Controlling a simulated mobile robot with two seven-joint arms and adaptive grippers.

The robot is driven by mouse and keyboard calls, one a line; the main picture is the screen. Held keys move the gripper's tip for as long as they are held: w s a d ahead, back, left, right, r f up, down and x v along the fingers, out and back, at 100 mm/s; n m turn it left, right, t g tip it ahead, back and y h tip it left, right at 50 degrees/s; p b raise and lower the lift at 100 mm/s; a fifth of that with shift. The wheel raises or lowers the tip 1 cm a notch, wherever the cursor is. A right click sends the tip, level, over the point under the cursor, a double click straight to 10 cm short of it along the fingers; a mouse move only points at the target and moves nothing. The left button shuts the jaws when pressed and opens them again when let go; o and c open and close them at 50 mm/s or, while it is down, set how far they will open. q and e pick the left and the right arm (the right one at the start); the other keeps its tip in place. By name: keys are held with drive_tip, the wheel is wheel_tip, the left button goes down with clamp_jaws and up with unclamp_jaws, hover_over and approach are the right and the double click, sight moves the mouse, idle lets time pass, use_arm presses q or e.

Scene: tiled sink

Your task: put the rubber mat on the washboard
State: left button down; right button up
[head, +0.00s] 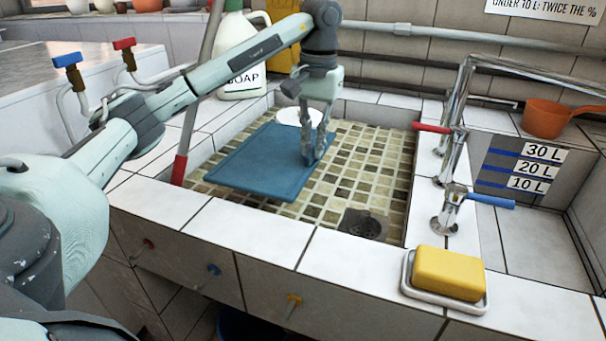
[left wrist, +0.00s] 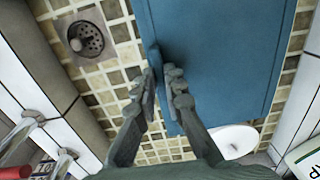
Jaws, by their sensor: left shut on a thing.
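The blue rubber mat (head: 262,162) is a flat rectangle inside the tiled sink, over the left part of its floor. My left gripper (head: 313,155) reaches down into the sink and is shut on the mat's right edge. In the left wrist view, the mat (left wrist: 222,55) fills the upper right and its edge runs between the fingertips of my left gripper (left wrist: 162,80). Whether the mat rests on the floor or is slightly raised is unclear. I cannot make out a washboard with certainty. My right gripper is not in view.
A white round thing (head: 298,116) lies behind the mat. The drain (head: 363,224) is at the sink's front right. Yellow soap (head: 450,273) sits in a dish on the front rim. Metal taps (head: 447,205) line the right side. A soap jug (head: 240,60) stands behind.

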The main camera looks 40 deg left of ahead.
sight(313, 160)
use_arm(q)
wheel_tip(313, 160, down, 2)
drive_tip(key=shift+f, duration=0.35)
wheel_tip(313, 160, down, 4)
drive_tip(key=shift+r, duration=0.25)
drive_tip(key=shift+f, duration=0.35)
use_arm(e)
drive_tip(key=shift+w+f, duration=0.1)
